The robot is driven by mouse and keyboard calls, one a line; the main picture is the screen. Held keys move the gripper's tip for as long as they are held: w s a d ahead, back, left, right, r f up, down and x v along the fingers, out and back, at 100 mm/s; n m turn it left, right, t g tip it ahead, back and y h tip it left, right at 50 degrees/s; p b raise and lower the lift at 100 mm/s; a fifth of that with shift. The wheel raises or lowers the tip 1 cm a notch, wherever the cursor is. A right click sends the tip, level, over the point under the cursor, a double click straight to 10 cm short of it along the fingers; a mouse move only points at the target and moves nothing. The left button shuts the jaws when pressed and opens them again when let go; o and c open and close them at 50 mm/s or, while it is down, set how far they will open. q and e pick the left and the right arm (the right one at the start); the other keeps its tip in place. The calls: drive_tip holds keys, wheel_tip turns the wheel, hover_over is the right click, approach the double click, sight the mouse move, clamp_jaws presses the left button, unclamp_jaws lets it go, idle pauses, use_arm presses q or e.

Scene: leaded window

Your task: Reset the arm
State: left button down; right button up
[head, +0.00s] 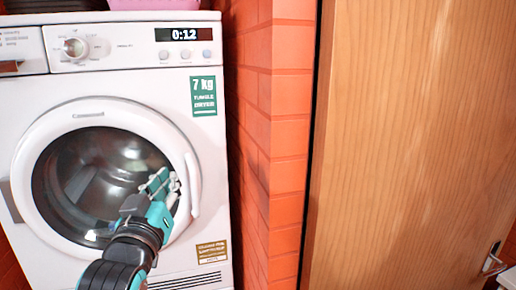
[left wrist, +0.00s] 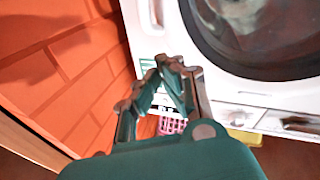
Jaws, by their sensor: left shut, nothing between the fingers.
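My left arm reaches up from the bottom of the head view. My left gripper (head: 165,180) is in front of the right part of the tumble dryer's round door (head: 95,165), close to the door's handle (head: 193,185). I cannot tell whether it touches the door. The door looks closed. In the left wrist view the gripper's fingers (left wrist: 172,65) come together at the tips with nothing between them. The dryer door's glass (left wrist: 270,30) shows at the upper right there. My right gripper is not in view.
The white dryer (head: 120,80) shows 0:12 on its display (head: 183,34). A pink basket (left wrist: 172,126) and a yellow thing (left wrist: 245,137) are on its top. An orange brick wall (head: 270,140) stands right of it, then a wooden door (head: 410,140) with a metal handle (head: 492,257).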

use_arm(q)
drive_tip(key=s+a+f+m+g, duration=0.1)
drive_tip(key=s+f+g, duration=0.25)
drive_tip(key=f, duration=0.95)
drive_tip(key=s+a+f+m+g, duration=0.1)
drive_tip(key=s+f+g, duration=0.25)
drive_tip(key=f, duration=0.95)
drive_tip(key=s+a+f+m+g, duration=0.2)
drive_tip(key=s+f+g, duration=0.7)
drive_tip(key=s+f, duration=1.1)
drive_tip(key=s+f+g+b, duration=0.2)
drive_tip(key=s+f+b, duration=0.1)
drive_tip(key=f, duration=2.5)
drive_tip(key=s+a+f+b, duration=0.2)
drive_tip(key=s+f, duration=1.4)
drive_tip(key=f, duration=0.1)
drive_tip(key=shift+s+a+m+g, duration=0.3)
drive_tip(key=shift+a+g, duration=0.05)
drive_tip(key=shift+g, duration=0.05)
